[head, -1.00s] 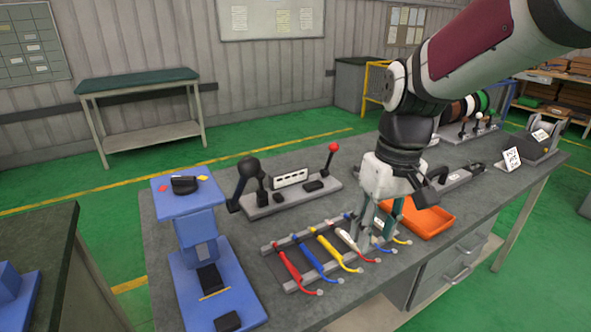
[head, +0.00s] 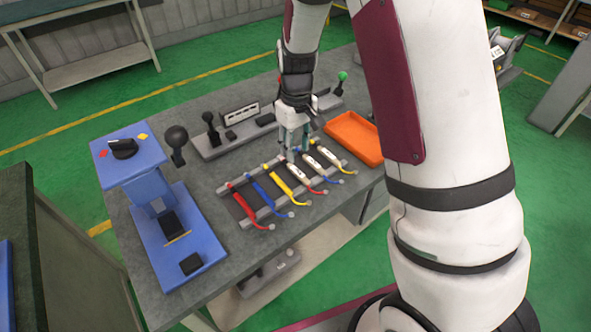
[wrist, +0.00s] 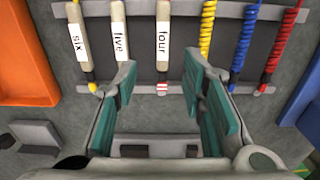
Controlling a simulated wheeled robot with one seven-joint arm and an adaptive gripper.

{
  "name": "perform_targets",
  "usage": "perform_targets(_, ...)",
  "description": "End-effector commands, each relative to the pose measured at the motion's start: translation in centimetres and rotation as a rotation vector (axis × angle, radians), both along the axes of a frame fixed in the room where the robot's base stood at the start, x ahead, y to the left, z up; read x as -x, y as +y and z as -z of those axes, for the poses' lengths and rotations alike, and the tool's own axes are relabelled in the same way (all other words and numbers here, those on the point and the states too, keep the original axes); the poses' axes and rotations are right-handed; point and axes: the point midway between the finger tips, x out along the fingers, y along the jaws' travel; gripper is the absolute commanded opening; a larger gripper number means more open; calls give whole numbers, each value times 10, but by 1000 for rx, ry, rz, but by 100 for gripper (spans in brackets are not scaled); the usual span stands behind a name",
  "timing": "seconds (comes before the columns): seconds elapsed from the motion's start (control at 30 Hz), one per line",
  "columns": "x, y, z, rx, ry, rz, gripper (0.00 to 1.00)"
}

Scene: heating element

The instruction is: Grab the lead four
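Lead four (wrist: 163,38) has a pale sleeve with a white label reading "four" and a red-and-white striped end. It lies on a rack (wrist: 180,68) beside leads five (wrist: 121,42) and six (wrist: 78,42). In the head view lead four (head: 302,178) has a red tail and lies right of the plain yellow lead. My gripper (wrist: 160,78) is open, with a teal-padded finger on each side of lead four's line and a gap around its striped end. In the head view my gripper (head: 293,153) is low over the rack's back edge. Contact cannot be told.
Yellow (wrist: 207,35), blue (wrist: 243,40) and red (wrist: 283,45) coiled leads lie on the same rack. An orange tray (head: 355,135) is right of it. A blue stand (head: 158,235) is at the left. A lever panel (head: 215,142) stands behind the rack.

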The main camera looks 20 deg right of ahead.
Motion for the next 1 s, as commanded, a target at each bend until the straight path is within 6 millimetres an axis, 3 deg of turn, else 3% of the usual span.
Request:
perform_targets(0.33,2,1,29,0,3,1,38)
perform_targets(0.6,3,3,65,1,2,1,38)
perform_targets(0.93,2,3,71,0,-1,1,38)
perform_targets(1.0,2,3,71,0,-1,1,22)
